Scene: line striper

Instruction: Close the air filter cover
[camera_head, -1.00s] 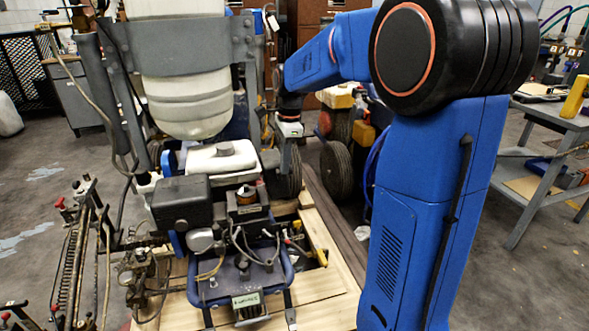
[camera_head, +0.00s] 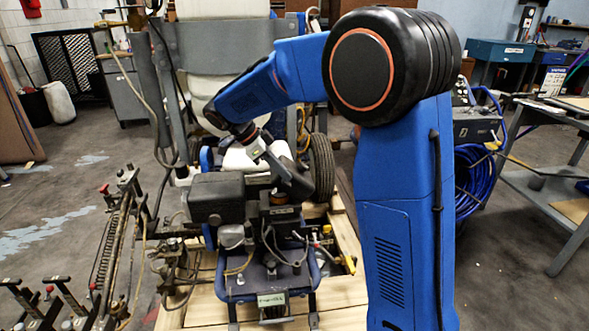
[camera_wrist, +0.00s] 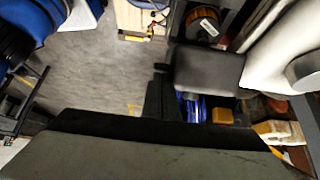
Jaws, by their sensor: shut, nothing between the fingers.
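The air filter cover (camera_wrist: 207,70) looks like a dark grey rectangular panel in the wrist view. It stands open beside the round orange filter (camera_wrist: 203,25), which is uncovered in its black housing. In the head view the filter (camera_head: 280,198) shows on the engine, right of a black box; I cannot clearly tell the cover from my dark gripper there. My gripper (camera_head: 300,187) reaches down from the upper left, over the right side of the engine. In the wrist view its shut, empty fingers (camera_wrist: 160,72) are just left of the cover; contact cannot be told.
The white fuel tank (camera_wrist: 268,62) lies close to the cover. The black engine box (camera_head: 217,197) is left of the filter. A wheel (camera_head: 321,168) stands behind on the right. Levers and hoses (camera_head: 125,225) fill the left. Open floor (camera_head: 500,275) lies to the right.

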